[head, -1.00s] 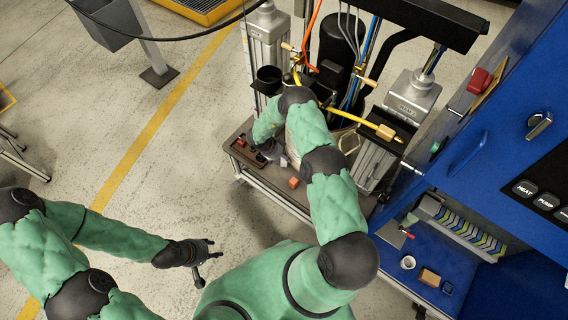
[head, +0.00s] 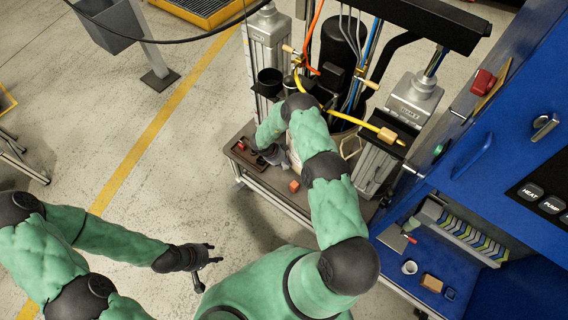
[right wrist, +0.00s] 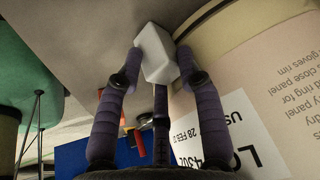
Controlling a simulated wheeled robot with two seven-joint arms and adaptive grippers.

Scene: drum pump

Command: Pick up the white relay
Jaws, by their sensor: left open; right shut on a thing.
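The white relay (right wrist: 156,54) is a small white block between the finger tips of my right gripper (right wrist: 158,68) in the right wrist view. The fingers are shut on it, and one finger lies behind it. In the head view my right gripper (head: 268,154) is low over the brown cart top, beside the drum, partly covered by my arm; the relay cannot be made out there. I cannot tell whether the relay still touches the surface. My left gripper (head: 208,258) is open and empty over the floor, away from the cart.
A dark tray (head: 243,153) with a red piece lies left of my right gripper. An orange block (head: 294,186) sits on the cart top nearby. The labelled drum (right wrist: 250,75) is close on the right in the wrist view. The blue cabinet (head: 480,150) stands at right.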

